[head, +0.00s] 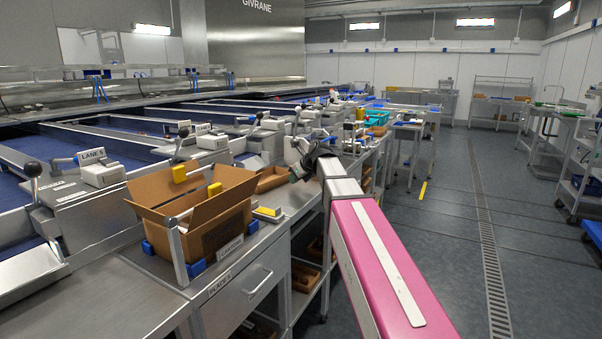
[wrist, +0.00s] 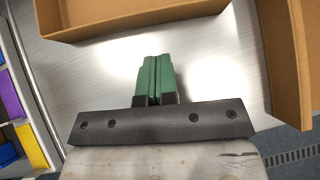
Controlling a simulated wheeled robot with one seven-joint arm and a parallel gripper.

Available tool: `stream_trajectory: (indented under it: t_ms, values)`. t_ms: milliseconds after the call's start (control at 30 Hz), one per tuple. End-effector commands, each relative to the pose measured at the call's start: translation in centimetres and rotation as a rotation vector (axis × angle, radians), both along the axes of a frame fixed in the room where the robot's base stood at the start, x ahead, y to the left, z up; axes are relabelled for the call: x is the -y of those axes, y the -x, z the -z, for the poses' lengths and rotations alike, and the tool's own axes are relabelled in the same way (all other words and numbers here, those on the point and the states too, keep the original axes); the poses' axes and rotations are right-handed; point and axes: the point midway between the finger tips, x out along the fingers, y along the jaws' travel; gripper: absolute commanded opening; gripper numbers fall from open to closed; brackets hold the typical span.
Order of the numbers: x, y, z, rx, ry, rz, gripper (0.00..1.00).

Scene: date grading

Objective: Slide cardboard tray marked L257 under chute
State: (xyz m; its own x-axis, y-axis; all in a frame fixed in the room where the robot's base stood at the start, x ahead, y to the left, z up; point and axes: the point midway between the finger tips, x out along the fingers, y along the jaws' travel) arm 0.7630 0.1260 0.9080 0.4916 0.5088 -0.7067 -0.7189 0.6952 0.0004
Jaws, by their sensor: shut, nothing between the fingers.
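My gripper (wrist: 153,78) has its two green fingers pressed together over the bare steel bench in the wrist view, with nothing between them. It also shows small in the head view (head: 294,177), beside a shallow cardboard tray (head: 272,180). In the wrist view a cardboard tray (wrist: 130,32) lies beyond the fingertips, apart from them, and a cardboard wall (wrist: 292,70) stands at the right. A large open cardboard box (head: 183,231) stands on the near bench in the head view. I cannot read L257 anywhere, and I cannot tell which part is the chute.
The steel bench (head: 140,300) has blue corner blocks and a post by the large box. Sorting lanes with levers (head: 33,171) run along the left. Open grey floor (head: 450,260) lies to the right. Coloured bins (wrist: 10,97) sit at the left in the wrist view.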

Motion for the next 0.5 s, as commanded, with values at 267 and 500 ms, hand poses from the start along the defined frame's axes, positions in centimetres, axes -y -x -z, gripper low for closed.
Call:
stream_trajectory:
  t_ms: [267,500]
  values:
    - [-2.4,-2.4,-0.1,0.0,0.0,-0.001,0.0]
    - [-2.8,-2.7,-0.1,0.0,0.0,0.0,0.0]
